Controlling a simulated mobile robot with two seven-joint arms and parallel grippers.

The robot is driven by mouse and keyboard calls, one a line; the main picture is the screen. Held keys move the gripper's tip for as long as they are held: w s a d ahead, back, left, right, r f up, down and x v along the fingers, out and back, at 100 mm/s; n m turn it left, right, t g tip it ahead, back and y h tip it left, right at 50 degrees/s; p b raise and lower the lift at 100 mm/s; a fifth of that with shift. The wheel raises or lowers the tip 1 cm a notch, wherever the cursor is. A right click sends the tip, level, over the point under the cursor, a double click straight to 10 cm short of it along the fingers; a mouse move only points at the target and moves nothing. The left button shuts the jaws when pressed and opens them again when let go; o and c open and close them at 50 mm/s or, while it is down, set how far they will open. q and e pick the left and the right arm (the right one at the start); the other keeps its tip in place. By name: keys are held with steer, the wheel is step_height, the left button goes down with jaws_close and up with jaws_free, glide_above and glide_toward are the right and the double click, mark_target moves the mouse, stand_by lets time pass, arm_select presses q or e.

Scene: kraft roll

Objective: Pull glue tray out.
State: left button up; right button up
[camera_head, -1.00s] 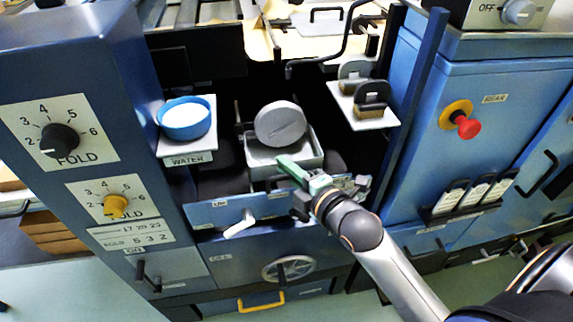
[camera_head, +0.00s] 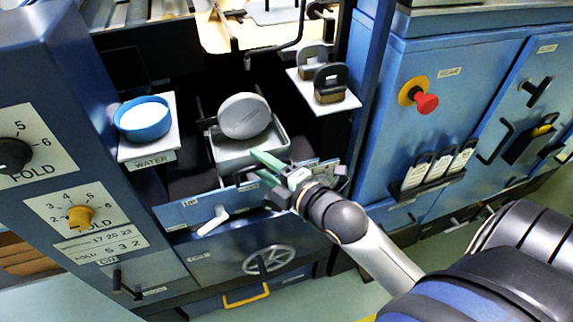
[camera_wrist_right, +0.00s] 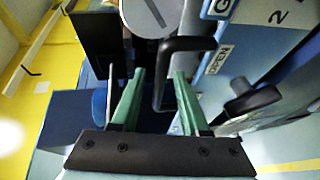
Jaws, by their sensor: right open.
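The glue tray (camera_head: 232,154) is a grey rectangular pan in the blue machine's dark bay, with a grey round roller (camera_head: 244,116) over it. My right gripper (camera_head: 258,166) is at the tray's front right, by the blue front panel (camera_head: 190,213); its green fingers are apart and empty. Whether they touch the tray is unclear. In the right wrist view, a black bent bar (camera_wrist_right: 185,45) lies ahead of the open fingers (camera_wrist_right: 157,95); I cannot tell whether it belongs to the tray. My left gripper is not in view.
A blue water bowl (camera_head: 143,118) stands on a white shelf to the left. Black-handled tools (camera_head: 331,82) stand on a shelf to the right. A white lever (camera_head: 214,221) and a handwheel (camera_head: 268,260) lie below. A red button (camera_head: 426,104) is on the right cabinet.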

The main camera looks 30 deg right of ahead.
steer(key=p+v, duration=0.2)
steer(key=v, duration=0.7)
steer(key=shift+s, duration=0.4)
steer(key=shift+d, duration=0.1)
steer(key=s+a+f+m+g+p, duration=0.2)
steer(key=s+a+f+m+g, duration=0.1)
steer(key=f+m, duration=0.5)
steer(key=s+a+f+m+g+p, duration=0.2)
steer(key=f+m, duration=0.7)
steer(key=f, duration=0.5)
steer(key=shift+s+a+f+g, duration=0.2)
steer(key=shift+s+a+g, duration=0.25)
steer(key=shift+s+g, duration=0.2)
